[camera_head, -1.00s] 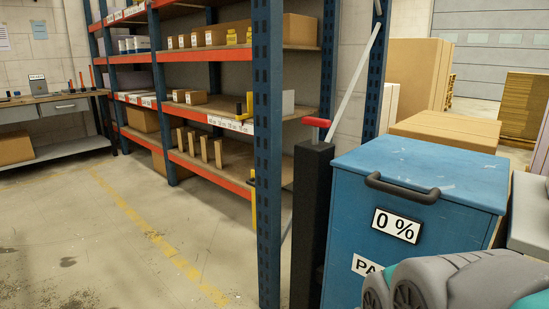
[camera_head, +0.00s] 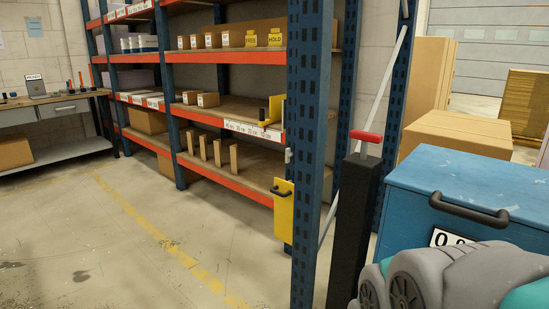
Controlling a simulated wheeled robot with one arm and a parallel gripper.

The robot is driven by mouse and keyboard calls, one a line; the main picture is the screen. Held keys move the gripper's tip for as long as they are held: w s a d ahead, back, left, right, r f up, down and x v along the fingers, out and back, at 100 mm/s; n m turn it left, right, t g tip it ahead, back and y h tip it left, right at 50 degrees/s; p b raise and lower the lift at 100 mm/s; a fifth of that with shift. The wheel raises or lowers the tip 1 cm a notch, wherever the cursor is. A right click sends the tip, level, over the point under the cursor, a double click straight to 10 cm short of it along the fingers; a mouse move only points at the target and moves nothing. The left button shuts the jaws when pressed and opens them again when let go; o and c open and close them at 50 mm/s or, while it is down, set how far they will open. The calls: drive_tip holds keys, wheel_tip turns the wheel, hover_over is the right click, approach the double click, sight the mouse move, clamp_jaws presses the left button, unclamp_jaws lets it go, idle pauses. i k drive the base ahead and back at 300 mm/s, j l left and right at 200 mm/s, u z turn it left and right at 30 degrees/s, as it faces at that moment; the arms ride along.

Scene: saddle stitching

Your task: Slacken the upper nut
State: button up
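I cannot make out the upper nut in this view. A small grey fitting (camera_head: 289,156) sits on the front blue rack upright (camera_head: 309,150); it is too small to tell what it is. Below it, a yellow plate (camera_head: 284,222) with a black handle (camera_head: 283,191) hangs at the rack's end. My gripper is out of view. Only a grey and teal part of my arm shows at the lower right, in front of the blue cabinet.
A blue cabinet (camera_head: 465,185) stands at the right, with a black post (camera_head: 354,230) topped by a red handle (camera_head: 366,136) beside it. Cardboard boxes (camera_head: 457,137) stand behind. A workbench (camera_head: 55,100) is at the far left. The floor (camera_head: 130,240) left of the rack is clear.

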sight(289, 153)
drive_tip(key=i+j, duration=0.25)
drive_tip(key=j, duration=0.15)
drive_tip(key=i+j, duration=0.25)
drive_tip(key=j, duration=0.15)
drive_tip(key=i+j+u, duration=0.1)
drive_tip(key=j, duration=0.3)
drive_tip(key=i, duration=0.1)
